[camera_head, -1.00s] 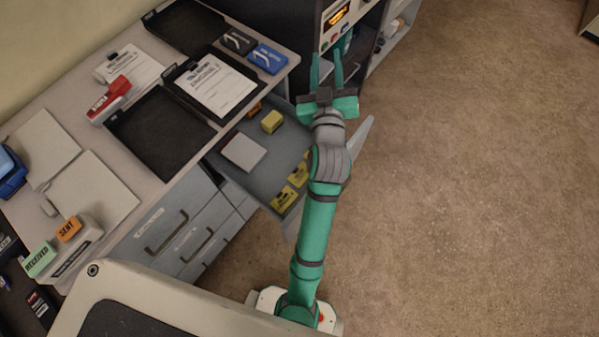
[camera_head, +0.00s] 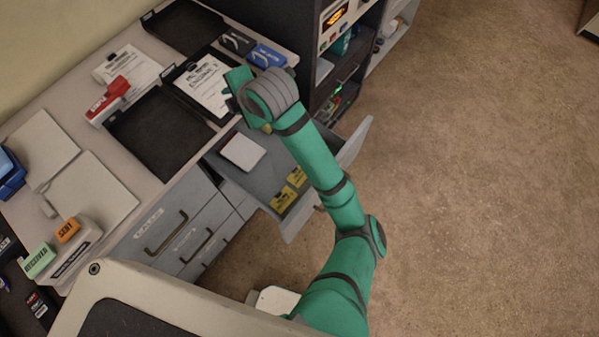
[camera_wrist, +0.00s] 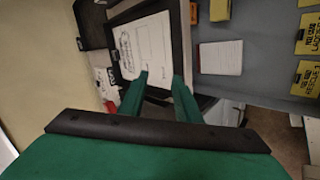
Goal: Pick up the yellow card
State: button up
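Yellow cards with black print lie in the open drawer (camera_head: 262,178): one (camera_head: 297,177) and one nearer the drawer front (camera_head: 283,198). In the wrist view they show at the right edge, one reading something like LADDER (camera_wrist: 312,34) and one like RESCUE (camera_wrist: 305,78). My gripper (camera_wrist: 160,80) is open and empty, its two green fingers apart above the clipboard (camera_wrist: 150,45) on the desk. It is away from the yellow cards. In the head view my wrist hides most of the fingers.
A white pad (camera_head: 242,152) lies in the drawer, also seen in the wrist view (camera_wrist: 220,58). A small yellow block (camera_wrist: 220,10) is beside it. A black tray (camera_head: 160,133) and a red stapler (camera_head: 108,100) are on the desk. The dark shelf unit (camera_head: 335,75) stands behind the drawer.

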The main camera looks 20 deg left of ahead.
jog(key=s+d+f+n+g+h, duration=0.2)
jog(key=s+d+f+n+h, duration=0.15)
jog(key=d+f, duration=0.35)
jog(key=g+h, duration=0.2)
jog(key=h, duration=0.2)
send_over(295, 169)
notch_tip(295, 169, down, 16)
jog(key=shift+r, duration=0.1)
jog(key=shift+f, duration=2.95)
jog(key=shift+c, duration=0.5)
grip_shut()
